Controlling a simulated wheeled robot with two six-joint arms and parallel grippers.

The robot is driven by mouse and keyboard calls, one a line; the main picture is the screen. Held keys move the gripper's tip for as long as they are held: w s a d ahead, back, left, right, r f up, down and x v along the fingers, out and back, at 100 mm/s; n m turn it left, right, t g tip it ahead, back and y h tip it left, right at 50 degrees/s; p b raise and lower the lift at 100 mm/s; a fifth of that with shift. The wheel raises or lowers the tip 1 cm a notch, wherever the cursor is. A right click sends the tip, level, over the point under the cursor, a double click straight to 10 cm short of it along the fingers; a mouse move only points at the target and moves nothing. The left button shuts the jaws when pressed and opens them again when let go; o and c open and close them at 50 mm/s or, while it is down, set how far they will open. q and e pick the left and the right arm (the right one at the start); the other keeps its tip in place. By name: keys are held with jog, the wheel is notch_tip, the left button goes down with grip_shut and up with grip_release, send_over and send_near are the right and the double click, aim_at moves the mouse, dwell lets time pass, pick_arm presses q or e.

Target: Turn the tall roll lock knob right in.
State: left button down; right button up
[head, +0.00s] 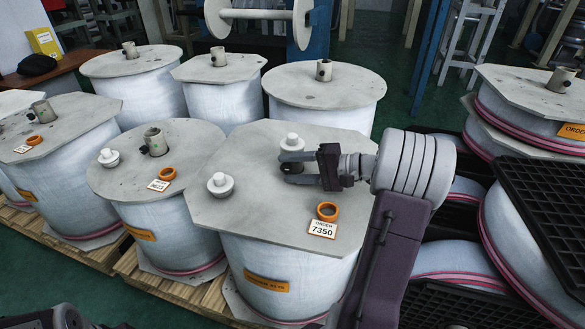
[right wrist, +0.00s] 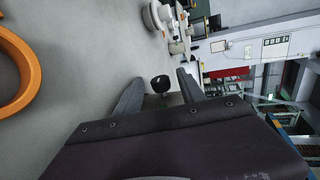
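The tall roll (head: 290,265) stands in the front middle with a pale board on top. In the right wrist view a small round black knob (right wrist: 161,84) on a short stem shows between my fingers, with gaps on both sides. I take it for the lock knob. My right gripper (head: 288,168) is low over the board, pointing left; it also shows in the right wrist view (right wrist: 160,92), open around the knob. My left gripper is out of view.
On the tall roll's board are another white cap (head: 220,183), an orange ring (head: 327,210) and an order card (head: 322,229). A neighbouring roll (head: 165,220) stands close on the left. Black slatted pallets (head: 535,215) stand at right.

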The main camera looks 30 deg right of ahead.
jog(key=shift+s+d+r, duration=0.2)
jog(key=shift+s+d, duration=0.05)
jog(key=p+v, duration=0.3)
jog(key=v, duration=0.4)
jog(key=shift+s+d+r+p, duration=0.1)
jog(key=shift+s+d+p, duration=0.15)
jog(key=shift+p, duration=0.15)
jog(key=shift+s+d, duration=0.15)
jog(key=shift+s, duration=0.15)
